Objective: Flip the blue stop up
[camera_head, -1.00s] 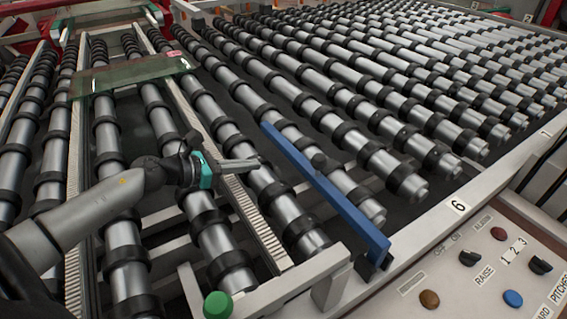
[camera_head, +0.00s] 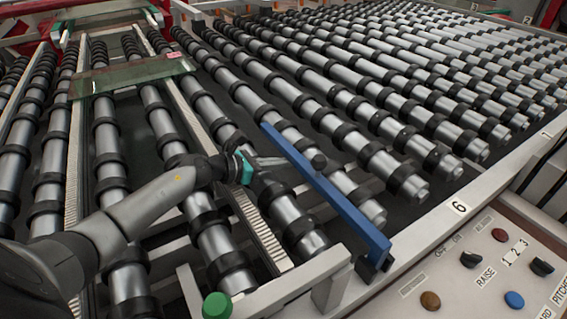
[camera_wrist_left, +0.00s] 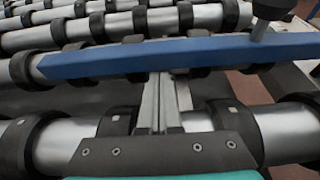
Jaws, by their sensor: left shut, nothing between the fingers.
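The blue stop (camera_head: 325,194) is a long blue bar lying low across the rollers, with its near end at the frame rail. In the left wrist view the stop (camera_wrist_left: 190,58) crosses the upper part of the picture. My left gripper (camera_head: 284,161) is shut and empty, just left of the stop. In the left wrist view its fingertips (camera_wrist_left: 160,78) meet the stop's lower edge; I cannot tell whether they touch it or sit under it. My right gripper is not in view.
Rows of steel rollers with black rings (camera_head: 400,95) fill the bed. A glass pane (camera_head: 135,76) lies at the back left. A green knob (camera_head: 217,305) is at the front. A control panel (camera_head: 480,285) with buttons and switches is at the lower right.

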